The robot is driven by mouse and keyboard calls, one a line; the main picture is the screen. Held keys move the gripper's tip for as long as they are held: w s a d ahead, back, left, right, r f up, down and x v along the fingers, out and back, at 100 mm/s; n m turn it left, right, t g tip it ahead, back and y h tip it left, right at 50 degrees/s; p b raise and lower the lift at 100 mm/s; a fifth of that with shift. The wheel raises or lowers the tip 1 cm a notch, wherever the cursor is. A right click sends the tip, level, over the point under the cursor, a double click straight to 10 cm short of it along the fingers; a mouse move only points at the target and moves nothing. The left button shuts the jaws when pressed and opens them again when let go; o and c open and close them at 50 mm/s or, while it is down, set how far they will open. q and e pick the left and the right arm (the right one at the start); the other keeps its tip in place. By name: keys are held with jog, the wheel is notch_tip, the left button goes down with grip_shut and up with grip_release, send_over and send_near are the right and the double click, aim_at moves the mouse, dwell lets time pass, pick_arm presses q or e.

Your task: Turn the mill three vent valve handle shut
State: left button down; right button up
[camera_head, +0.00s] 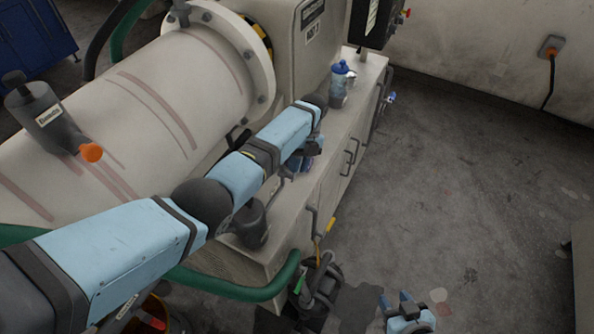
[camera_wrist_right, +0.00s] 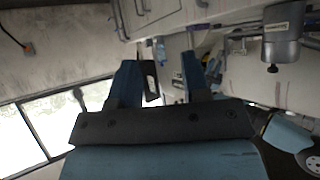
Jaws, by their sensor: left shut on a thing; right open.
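The mill (camera_head: 160,90) is a large pale drum; a plate on the housing beside it seems to read mill 3. A grey labelled fitting with an orange knob (camera_head: 91,152) stands on the drum. I cannot tell for sure which part is the vent valve handle. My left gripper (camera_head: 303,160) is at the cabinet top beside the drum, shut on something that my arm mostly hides. My right gripper (camera_head: 408,312) is open and low over the floor, apart from the mill; its spread fingers show in the right wrist view (camera_wrist_right: 160,85), with nothing visibly held.
A blue-capped bottle (camera_head: 340,82) stands on the cabinet top (camera_head: 362,80). A green hose (camera_head: 245,288) runs below the cabinet end. Near it are a yellow-tipped lever (camera_head: 331,226) and dark floor equipment (camera_head: 320,282). The floor (camera_head: 450,170) to the right is mostly clear.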

pick_arm(q)
jog(key=shift+w+f+g+b, duration=0.2)
jog(key=shift+f+g+b, duration=0.15)
jog(key=shift+b, duration=0.5)
jog(key=shift+d+r+g+y+b, duration=0.1)
jog(key=shift+r+g+y+b, duration=0.05)
jog(key=shift+g+y+b, duration=0.2)
pick_arm(e)
jog(key=f, duration=0.2)
jog(key=a, duration=0.1)
jog(key=shift+w+f, duration=0.3)
jog(key=shift+f, duration=0.1)
pick_arm(q)
jog(key=shift+r, duration=0.1)
pick_arm(e)
jog(key=shift+a+r, duration=0.1)
pick_arm(q)
jog(key=shift+w, duration=0.1)
jog(key=c, duration=1.1)
grip_release()
pick_arm(e)
jog(key=shift+d+f, duration=0.2)
jog(key=shift+f, duration=0.1)
